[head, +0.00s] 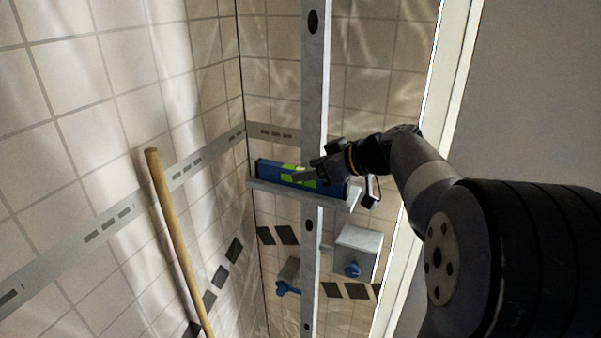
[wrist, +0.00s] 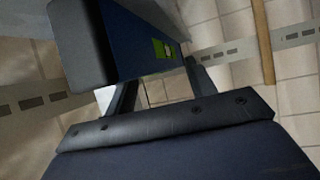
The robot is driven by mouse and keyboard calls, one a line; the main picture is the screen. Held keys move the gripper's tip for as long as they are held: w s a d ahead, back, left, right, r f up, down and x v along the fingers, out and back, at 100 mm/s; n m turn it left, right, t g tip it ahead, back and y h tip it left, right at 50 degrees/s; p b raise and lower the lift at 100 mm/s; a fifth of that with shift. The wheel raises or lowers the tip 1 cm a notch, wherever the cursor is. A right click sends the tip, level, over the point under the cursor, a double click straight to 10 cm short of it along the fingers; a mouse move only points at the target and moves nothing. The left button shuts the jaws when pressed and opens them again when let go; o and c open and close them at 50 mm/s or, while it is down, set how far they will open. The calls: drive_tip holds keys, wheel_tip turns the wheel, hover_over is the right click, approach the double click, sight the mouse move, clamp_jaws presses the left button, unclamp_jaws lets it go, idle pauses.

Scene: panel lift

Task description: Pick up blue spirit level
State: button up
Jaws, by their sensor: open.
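The blue spirit level (head: 272,171) lies lengthwise on a narrow grey ledge (head: 262,186) in the wall corner, with green patches along its side. In the wrist view the level (wrist: 137,42) runs across the top, with a dark end cap at the left and a green window. My gripper's fingers (wrist: 157,88) are open, apart on either side below the level. I cannot tell whether they touch it.
A vertical metal rail (head: 314,80) stands behind the ledge. A wooden pole (head: 172,230) leans at the left. A grey box with a blue knob (head: 357,252) and a blue valve handle (head: 287,288) are below. A white frame edge (head: 440,90) stands at the right.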

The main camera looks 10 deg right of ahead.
drive_tip(key=shift+w+a+f, duration=0.3)
drive_tip(key=shift+a, duration=0.05)
clamp_jaws()
idle(0.4)
